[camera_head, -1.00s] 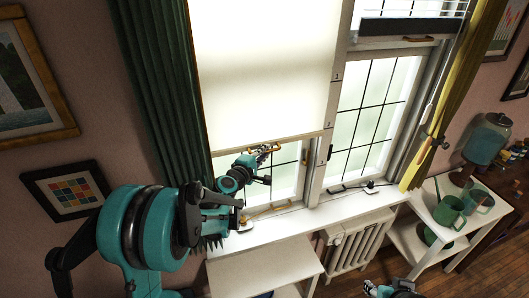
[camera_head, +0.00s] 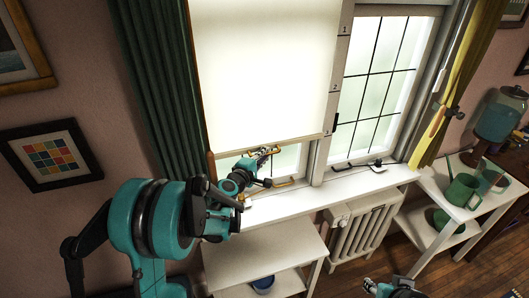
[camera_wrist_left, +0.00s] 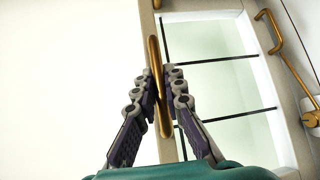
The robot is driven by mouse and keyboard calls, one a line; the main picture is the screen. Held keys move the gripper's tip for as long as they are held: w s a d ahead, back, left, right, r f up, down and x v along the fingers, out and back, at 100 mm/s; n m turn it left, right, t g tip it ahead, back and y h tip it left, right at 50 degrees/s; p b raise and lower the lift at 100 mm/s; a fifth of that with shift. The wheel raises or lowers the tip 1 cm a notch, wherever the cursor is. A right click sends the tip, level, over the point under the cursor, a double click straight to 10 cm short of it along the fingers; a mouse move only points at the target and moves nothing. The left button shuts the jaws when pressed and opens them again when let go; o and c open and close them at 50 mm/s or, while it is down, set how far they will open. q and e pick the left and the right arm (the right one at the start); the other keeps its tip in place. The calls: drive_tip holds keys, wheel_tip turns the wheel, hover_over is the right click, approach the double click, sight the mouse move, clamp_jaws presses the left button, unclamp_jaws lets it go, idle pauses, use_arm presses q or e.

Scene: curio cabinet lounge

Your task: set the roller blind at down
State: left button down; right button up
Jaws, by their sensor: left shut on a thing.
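The white roller blind (camera_head: 265,70) covers most of the left window, and a strip of glass shows below its bottom rail (camera_head: 300,139). My left gripper (camera_head: 266,154) is at the bottom rail. In the left wrist view, my left gripper (camera_wrist_left: 162,88) is shut on the blind's brass handle (camera_wrist_left: 154,55), with one finger on each side. The blind (camera_wrist_left: 65,75) fills the left of that view. My right gripper (camera_head: 392,289) shows only in part at the bottom edge of the head view; its jaws cannot be made out.
A white sill (camera_head: 335,190) runs below the windows, with a radiator (camera_head: 365,225) under it. A white side table (camera_head: 265,250) stands at the left. A green curtain (camera_head: 160,90) hangs beside the blind.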

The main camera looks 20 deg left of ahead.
use_arm(q)
wheel_tip(320, 180, down, 22)
drive_tip(key=b, duration=1.6)
drive_tip(key=shift+s+d+f, duration=0.1)
drive_tip(key=shift+s+d, duration=0.05)
drive_tip(key=c, duration=1.9)
unclamp_jaws()
drive_tip(key=o, duration=0.3)
drive_tip(key=shift+f, duration=0.1)
drive_tip(key=v, duration=1.2)
